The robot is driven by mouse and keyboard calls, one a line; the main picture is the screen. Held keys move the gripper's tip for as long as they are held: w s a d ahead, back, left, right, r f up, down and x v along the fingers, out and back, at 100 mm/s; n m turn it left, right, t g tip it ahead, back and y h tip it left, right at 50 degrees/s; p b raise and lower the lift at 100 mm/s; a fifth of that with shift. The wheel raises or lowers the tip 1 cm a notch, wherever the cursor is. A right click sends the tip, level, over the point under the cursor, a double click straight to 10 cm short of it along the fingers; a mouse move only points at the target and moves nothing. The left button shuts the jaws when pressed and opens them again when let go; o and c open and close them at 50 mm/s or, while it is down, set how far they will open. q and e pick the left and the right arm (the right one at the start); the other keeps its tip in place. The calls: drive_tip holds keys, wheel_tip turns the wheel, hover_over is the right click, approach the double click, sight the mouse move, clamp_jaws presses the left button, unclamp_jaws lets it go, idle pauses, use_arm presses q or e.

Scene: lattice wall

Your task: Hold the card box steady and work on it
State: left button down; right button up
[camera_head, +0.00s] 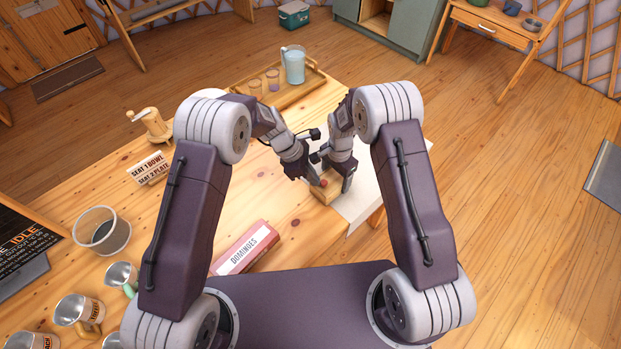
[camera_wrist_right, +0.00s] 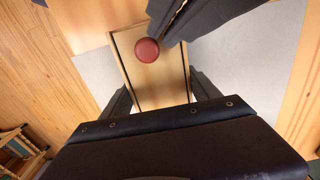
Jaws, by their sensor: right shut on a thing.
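The card box (camera_head: 326,192) is a small pale wooden box with a red round knob on top. It lies on a white sheet or mat at the table's right edge. In the right wrist view the box (camera_wrist_right: 158,80) lies between the fingers of my right gripper (camera_wrist_right: 160,95), which is shut on its sides. The red knob (camera_wrist_right: 147,50) shows near the box's far end. My left gripper (camera_head: 316,180) is over the box. In the wrist view its dark fingers (camera_wrist_right: 172,28) are almost together beside the knob; whether they touch it is unclear.
A red dominoes box (camera_head: 247,247) lies nearer on the table. A tray (camera_head: 285,97) with a jug (camera_head: 293,65) and cups is at the back. A grinder (camera_head: 150,124), small signs (camera_head: 150,168), a clear bin (camera_head: 101,230) and several mugs (camera_head: 78,311) stand to the left.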

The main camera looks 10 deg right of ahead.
drive_tip(key=shift+a, duration=0.1)
use_arm(q)
drive_tip(key=a, duration=0.3)
drive_tip(key=w+a, duration=0.1)
drive_tip(key=shift+a+r, duration=0.2)
drive_tip(key=shift+r, duration=0.05)
drive_tip(key=v, duration=0.8)
drive_tip(key=shift+a+r, duration=0.2)
drive_tip(key=shift+r, duration=0.15)
drive_tip(key=shift+s, duration=0.1)
use_arm(e)
drive_tip(key=o, duration=1.5)
drive_tip(key=shift+r, duration=0.1)
